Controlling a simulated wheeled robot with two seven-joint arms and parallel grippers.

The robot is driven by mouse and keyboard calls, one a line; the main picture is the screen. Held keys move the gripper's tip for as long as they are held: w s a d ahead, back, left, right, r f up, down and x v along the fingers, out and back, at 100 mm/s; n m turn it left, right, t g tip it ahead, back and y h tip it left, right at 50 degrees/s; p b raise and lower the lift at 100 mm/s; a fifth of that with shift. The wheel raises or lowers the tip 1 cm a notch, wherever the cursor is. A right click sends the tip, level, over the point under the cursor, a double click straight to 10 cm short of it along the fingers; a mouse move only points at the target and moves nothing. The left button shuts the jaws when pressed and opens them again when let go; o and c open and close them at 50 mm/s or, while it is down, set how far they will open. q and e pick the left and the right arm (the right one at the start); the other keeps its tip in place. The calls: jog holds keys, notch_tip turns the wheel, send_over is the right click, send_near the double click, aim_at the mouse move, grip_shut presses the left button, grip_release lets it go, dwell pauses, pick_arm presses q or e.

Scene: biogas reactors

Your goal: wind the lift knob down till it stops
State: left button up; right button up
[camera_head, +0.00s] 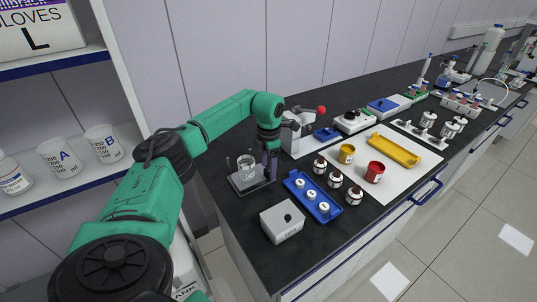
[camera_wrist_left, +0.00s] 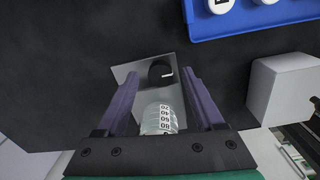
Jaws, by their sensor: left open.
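The lift (camera_head: 262,186) is a small grey stand with a flat plate at the left end of the black bench, and a clear beaker (camera_head: 248,163) is on it. In the left wrist view, a round black knob (camera_wrist_left: 158,73) with a white mark lies on the lift's grey plate (camera_wrist_left: 124,75). My left gripper (camera_head: 271,174) points down at the lift's right side. Its purple fingers (camera_wrist_left: 161,78) are open, with the knob showing between their tips; I cannot tell whether they touch it. The graduated beaker (camera_wrist_left: 158,118) appears between the fingers, nearer the palm. My right gripper is out of view.
A blue tray (camera_head: 291,187) with white-capped pieces lies right of the lift. A grey box (camera_head: 281,230) with a black knob stands in front. Dark bottles (camera_head: 335,179) and a white mat (camera_head: 402,181) are farther right. A shelf with beakers (camera_head: 60,158) is at left.

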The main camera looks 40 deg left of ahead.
pick_arm(q)
notch_tip(320, 180, up, 14)
jog(key=shift+d+b, duration=0.15)
jog(key=shift+b, duration=0.3)
jog(key=shift+s, duration=0.1)
